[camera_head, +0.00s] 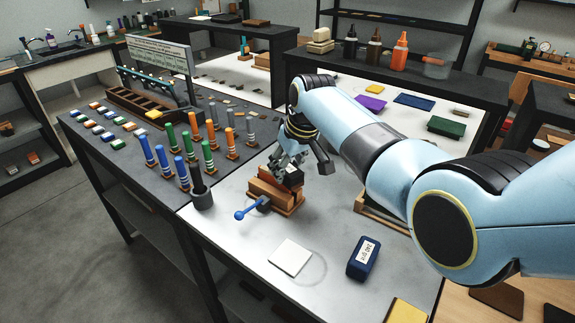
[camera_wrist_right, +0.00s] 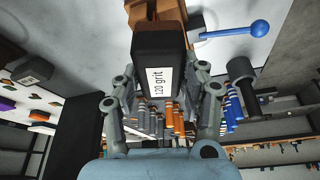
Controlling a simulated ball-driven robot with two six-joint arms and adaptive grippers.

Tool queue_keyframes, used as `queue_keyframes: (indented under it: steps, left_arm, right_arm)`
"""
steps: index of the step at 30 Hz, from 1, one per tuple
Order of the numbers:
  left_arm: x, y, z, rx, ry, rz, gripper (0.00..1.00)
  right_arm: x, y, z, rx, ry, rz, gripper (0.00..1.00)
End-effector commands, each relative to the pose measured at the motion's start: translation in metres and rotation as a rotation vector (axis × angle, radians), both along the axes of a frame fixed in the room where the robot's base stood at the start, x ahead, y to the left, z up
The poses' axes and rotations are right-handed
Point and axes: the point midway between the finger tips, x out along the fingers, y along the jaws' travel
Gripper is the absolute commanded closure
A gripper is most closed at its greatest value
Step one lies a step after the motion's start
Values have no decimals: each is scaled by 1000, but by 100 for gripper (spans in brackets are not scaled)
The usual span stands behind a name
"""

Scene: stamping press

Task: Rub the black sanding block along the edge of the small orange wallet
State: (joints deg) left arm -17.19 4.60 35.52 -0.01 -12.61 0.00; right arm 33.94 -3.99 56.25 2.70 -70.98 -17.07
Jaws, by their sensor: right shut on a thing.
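My right gripper (camera_head: 291,164) is shut on the black sanding block (camera_head: 294,176). In the right wrist view the block (camera_wrist_right: 160,60) sits between the fingers (camera_wrist_right: 163,92), its white label reading "120 grit". The block is at the right end of a brown wooden clamp (camera_head: 272,192) with a blue-knobbed lever (camera_head: 245,212). I cannot tell whether block and clamp touch. The small orange wallet cannot be told apart from the orange-brown clamp; the block and gripper may hide it. My left gripper is not in view.
A white square (camera_head: 290,257) and a dark blue labelled block (camera_head: 363,258) lie on the light tabletop in front of the clamp. A dark cup (camera_head: 202,198) and several coloured posts stand to the left. A wooden tray (camera_head: 372,205) lies partly under my right arm.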

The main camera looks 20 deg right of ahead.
Motion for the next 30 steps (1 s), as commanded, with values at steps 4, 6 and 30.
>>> queue_keyframes:
  steps: [4,6,30]
  left_arm:
    - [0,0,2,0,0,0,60]
    - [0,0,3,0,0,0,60]
    - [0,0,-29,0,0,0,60]
  right_arm:
    - [-1,0,0,0,2,0,100]
    - [-1,0,-1,0,2,0,100]
    - [25,19,-4,1,1,0,100]
